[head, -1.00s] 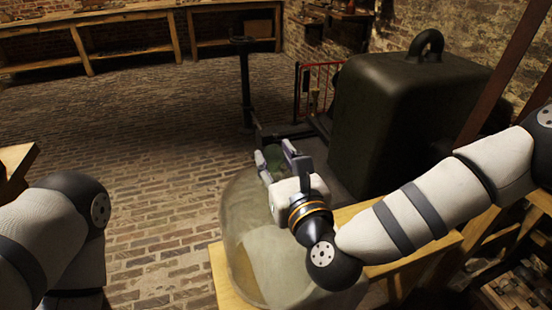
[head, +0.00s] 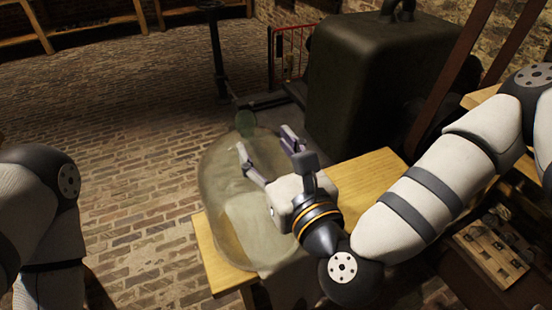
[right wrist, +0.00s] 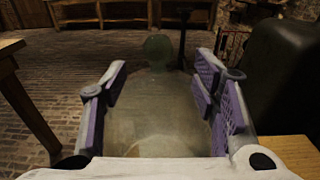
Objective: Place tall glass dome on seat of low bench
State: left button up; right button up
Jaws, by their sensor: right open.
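The tall glass dome (head: 215,180), clear with a greenish round knob on top, stands at the near left end of the light wooden low bench (head: 368,183). It appears upright; its lower right side is hidden behind my arm. My right gripper (head: 264,143) is open at the dome's upper part, just below the knob. In the right wrist view the dome (right wrist: 155,115) shows between the two spread purple-padded fingers, with gaps beside the narrow neck. Whether a finger touches the glass I cannot tell. My left gripper is out of view; only its arm shows.
A large dark box-like block (head: 375,85) with a ring on top stands behind the bench. A dark post (head: 215,55) and a red railing (head: 290,48) stand farther back. The brick floor (head: 130,150) left of the bench is clear.

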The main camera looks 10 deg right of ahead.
jog(key=s+d+f+n+g, duration=0.1)
jog(key=s+f+n+g, duration=1)
jog(key=s+f+n, duration=0.75)
jog(key=s+d+f+n+g+h, duration=0.2)
jog(key=s+d+f+n+g, duration=0.2)
jog(key=s+d, duration=0.5)
jog(key=s+d+f+n+g+h, duration=0.3)
jog(key=s+d+f+n+g, duration=0.2)
jog(key=s+d+n, duration=0.4)
jog(key=s+f, duration=0.1)
jog(key=s, duration=0.2)
jog(key=shift+d+f, duration=0.15)
jog(key=shift+f, duration=0.25)
